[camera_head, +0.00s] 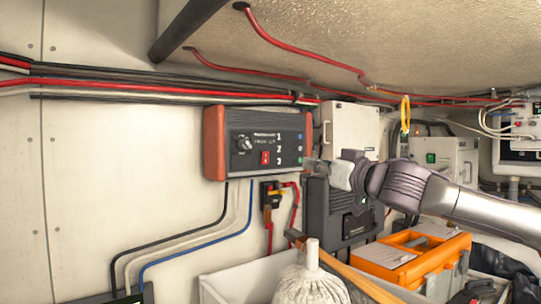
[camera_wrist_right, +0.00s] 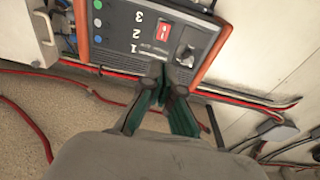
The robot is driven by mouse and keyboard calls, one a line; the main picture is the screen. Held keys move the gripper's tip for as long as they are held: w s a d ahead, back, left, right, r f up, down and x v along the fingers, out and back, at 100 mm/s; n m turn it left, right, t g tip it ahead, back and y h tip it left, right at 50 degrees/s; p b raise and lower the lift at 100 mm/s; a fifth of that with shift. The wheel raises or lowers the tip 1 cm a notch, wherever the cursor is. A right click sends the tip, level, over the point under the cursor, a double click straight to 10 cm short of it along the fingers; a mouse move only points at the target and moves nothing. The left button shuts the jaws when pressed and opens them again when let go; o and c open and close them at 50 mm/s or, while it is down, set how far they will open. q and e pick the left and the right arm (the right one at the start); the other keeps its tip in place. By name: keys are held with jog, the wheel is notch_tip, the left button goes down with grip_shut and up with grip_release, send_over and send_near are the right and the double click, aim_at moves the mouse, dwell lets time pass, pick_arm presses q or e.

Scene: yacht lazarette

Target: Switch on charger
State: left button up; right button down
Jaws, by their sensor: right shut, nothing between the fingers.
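The charger (camera_head: 258,142) is a dark wall box with red-brown ends. Its front has a red switch (camera_head: 265,158), a round knob (camera_head: 243,143), the numbers 1, 2, 3 and small round coloured indicators. The switch position is too small to tell. My right gripper (camera_head: 311,165) is shut and empty just right of the charger's lower right corner. In the right wrist view the charger (camera_wrist_right: 125,35) appears upside down, with the switch (camera_wrist_right: 163,31) clear. The fingertips (camera_wrist_right: 165,72) overlap the charger's edge there; I cannot tell whether they touch. My left gripper is out of view.
A white box (camera_head: 350,128) and dark finned unit (camera_head: 340,215) are on the wall beyond my right gripper. A battery-switch-like part with red cables (camera_head: 271,195) hangs below the charger. A mop (camera_head: 310,280) and an orange toolbox (camera_head: 412,258) stand below.

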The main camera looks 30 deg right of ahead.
send_near(266, 153)
jog(key=w, duration=0.2)
jog(key=w+p, duration=0.1)
jog(key=w, duration=0.1)
jog(key=w+p, duration=0.1)
jog(key=w, duration=0.1)
jog(key=shift+w+a+r, duration=0.1)
jog(key=shift+a+r, duration=0.1)
jog(key=shift+r, duration=0.15)
jog(key=shift+w, duration=0.6)
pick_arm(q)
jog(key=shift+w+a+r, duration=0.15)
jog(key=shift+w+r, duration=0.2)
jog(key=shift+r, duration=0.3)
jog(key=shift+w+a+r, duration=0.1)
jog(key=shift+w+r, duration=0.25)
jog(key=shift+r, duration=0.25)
pick_arm(e)
jog(key=shift+s, duration=0.1)
